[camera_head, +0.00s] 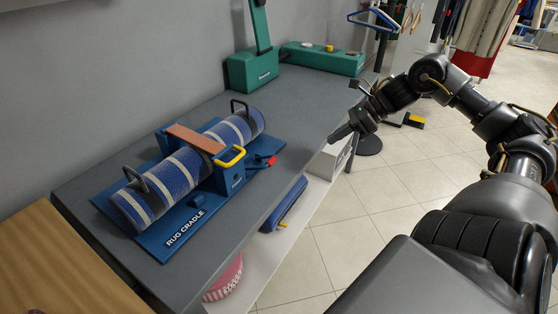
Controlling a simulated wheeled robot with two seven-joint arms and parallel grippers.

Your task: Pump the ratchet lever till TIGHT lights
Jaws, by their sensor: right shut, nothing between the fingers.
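A striped blue rug roll (170,182) lies in a blue rug cradle (218,206) on the grey table. A brown strap (196,139) crosses over the roll. At the strap's near side is a blue ratchet block with a yellow handle (230,158). A small red-tipped part (268,161) sticks out to the right of the block. I cannot tell which of these is the lever, and I make out no lit TIGHT lamp. My right gripper (336,136) is shut and empty over the table's right edge, apart from the cradle, to its right. My left gripper is not in view.
The grey table (300,105) is clear between the cradle and the green devices at the back. A green control box (322,58) and a green upright device (252,70) stand there. A white shelf below holds a blue roll (285,204) and a pink basket (224,279).

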